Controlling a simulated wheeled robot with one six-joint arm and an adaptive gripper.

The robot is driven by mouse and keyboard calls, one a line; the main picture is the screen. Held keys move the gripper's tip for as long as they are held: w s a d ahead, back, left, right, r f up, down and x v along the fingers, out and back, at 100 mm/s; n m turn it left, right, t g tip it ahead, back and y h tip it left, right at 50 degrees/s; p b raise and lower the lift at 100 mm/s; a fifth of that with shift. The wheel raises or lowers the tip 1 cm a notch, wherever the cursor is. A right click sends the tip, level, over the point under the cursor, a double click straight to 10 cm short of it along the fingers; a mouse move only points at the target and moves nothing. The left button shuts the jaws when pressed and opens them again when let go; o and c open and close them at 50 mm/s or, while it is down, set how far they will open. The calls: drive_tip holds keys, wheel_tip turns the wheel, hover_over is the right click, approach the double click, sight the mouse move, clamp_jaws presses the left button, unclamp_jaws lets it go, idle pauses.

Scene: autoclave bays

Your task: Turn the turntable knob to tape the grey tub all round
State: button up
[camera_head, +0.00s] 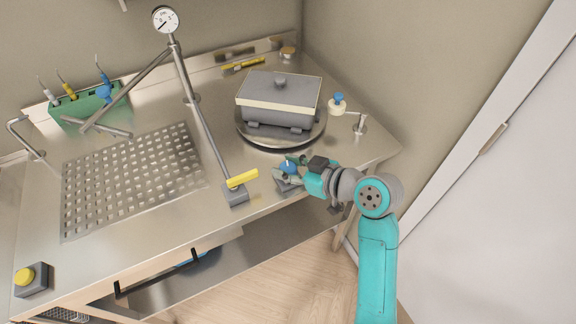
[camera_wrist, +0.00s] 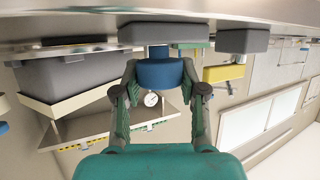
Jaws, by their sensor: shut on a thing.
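The grey tub (camera_head: 277,114) with its grey lid sits on the round turntable (camera_head: 243,134) at the back right of the steel bench. A cream band of tape (camera_head: 275,106) runs along its visible sides below the lid. The blue knob (camera_wrist: 159,73) stands on a grey block at the bench's front edge. My gripper (camera_head: 287,169) is shut on the knob, one finger on each side, as the wrist view shows. In the wrist view the tub (camera_wrist: 75,77) appears upside down at the left. The tub's far sides are hidden.
A tape roll with a blue top (camera_head: 338,104) stands on an arm right of the turntable. A yellow lever (camera_head: 242,178) on a grey block is left of my gripper. A gauge post, perforated grid (camera_head: 130,175), green tool rack (camera_head: 90,104) and yellow button (camera_head: 25,276) lie further left.

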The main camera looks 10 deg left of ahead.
drive_tip(key=shift+n+g+y, duration=0.9)
drive_tip(key=shift+n+g, duration=0.9)
drive_tip(key=shift+g, duration=0.3)
drive_tip(key=o, duration=1.1)
drive_tip(key=shift+f, duration=0.1)
drive_tip(key=shift+o, duration=0.2)
drive_tip(key=shift+d, duration=0.1)
drive_tip(key=v, duration=1.2)
drive_tip(key=shift+w, duration=0.1)
